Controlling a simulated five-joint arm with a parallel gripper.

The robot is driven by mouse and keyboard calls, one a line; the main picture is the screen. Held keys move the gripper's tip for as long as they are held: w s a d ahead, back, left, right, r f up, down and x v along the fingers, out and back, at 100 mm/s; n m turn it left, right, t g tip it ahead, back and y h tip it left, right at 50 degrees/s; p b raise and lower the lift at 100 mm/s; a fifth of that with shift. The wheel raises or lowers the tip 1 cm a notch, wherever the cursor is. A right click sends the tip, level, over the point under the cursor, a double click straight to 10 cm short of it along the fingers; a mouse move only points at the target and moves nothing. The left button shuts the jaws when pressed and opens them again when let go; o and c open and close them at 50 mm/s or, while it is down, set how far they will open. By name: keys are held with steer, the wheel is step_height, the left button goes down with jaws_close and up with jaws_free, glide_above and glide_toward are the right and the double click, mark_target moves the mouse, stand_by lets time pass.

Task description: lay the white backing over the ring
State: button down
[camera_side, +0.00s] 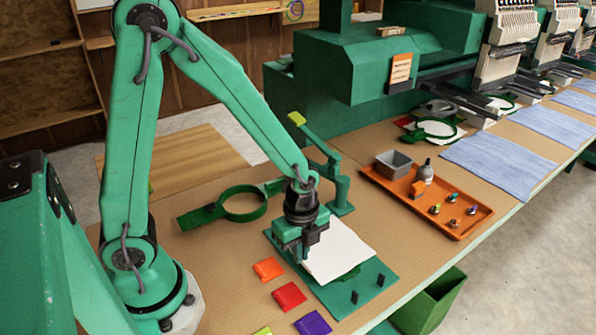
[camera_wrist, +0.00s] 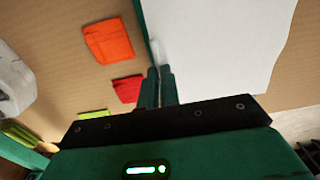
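The white backing (camera_side: 342,252) is a pale sheet beside my gripper (camera_side: 306,246) in the side view. It spreads over much of the green board (camera_side: 372,284). In the wrist view the backing (camera_wrist: 215,45) fills the upper right. The fingers of my gripper (camera_wrist: 160,72) are close together there, with the sheet's left edge between them. A dark green curved piece (camera_side: 348,276), perhaps the ring, shows from under the backing's front edge; the rest is hidden. Another green ring (camera_side: 243,204) with side arms lies uncovered on the table, behind and left of my gripper.
Orange (camera_side: 268,268), red (camera_side: 289,296) and purple (camera_side: 313,323) pieces lie left of the board. A green clamp post (camera_side: 340,190) stands behind it. An orange tray (camera_side: 462,220) with a grey box and small items lies right. A green bin (camera_side: 428,303) hangs below the table edge.

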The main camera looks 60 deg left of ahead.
steer(key=shift+f, duration=0.45)
stand_by(0.6)
steer(key=c, duration=1.6)
jaws_free()
steer(key=shift+o, duration=0.2)
steer(key=shift+r, duration=0.15)
steer(key=shift+r, duration=3.4)
steer(key=shift+r, duration=0.1)
